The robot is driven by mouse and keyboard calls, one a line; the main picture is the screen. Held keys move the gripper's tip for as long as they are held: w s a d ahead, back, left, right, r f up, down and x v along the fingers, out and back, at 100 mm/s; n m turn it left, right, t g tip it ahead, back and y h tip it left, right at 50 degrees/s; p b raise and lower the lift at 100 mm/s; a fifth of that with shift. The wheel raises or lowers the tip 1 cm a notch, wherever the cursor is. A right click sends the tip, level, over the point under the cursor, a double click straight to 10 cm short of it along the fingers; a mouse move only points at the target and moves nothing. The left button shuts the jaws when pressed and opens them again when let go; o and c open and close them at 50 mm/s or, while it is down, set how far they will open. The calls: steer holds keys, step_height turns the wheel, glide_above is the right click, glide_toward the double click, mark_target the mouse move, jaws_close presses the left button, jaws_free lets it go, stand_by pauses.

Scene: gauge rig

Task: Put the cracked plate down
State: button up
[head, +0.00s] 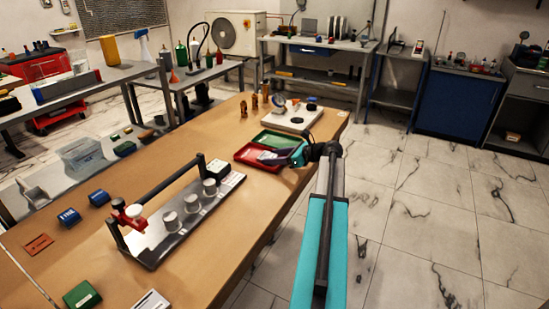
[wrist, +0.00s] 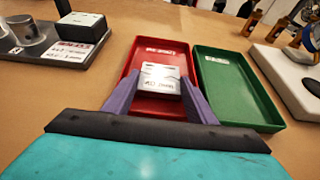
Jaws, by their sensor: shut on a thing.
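My gripper (head: 266,156) is at the red tray on the wooden bench. Its purple fingers, seen in the wrist view (wrist: 156,90), are shut on a small white plate (wrist: 160,74) with dark printing and a dark line near its far end. I cannot tell if that line is a crack. The plate is over or inside the red tray (wrist: 128,66); I cannot tell whether it touches the floor of the tray. In the head view the red tray (head: 243,153) shows left of my gripper, and the plate is hard to make out.
A green tray (wrist: 232,92) stands right beside the red one, empty apart from a label. A white board with a gauge (head: 295,115) stands beyond. A long rig (head: 190,213) with several metal cylinders is at left. Brass pieces (head: 254,102) stand at the back.

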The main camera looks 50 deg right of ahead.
steer(key=o, duration=0.9)
steer(key=shift+f, duration=0.1)
steer(key=shift+s, duration=0.1)
steer(key=v, duration=1.2)
stand_by(0.4)
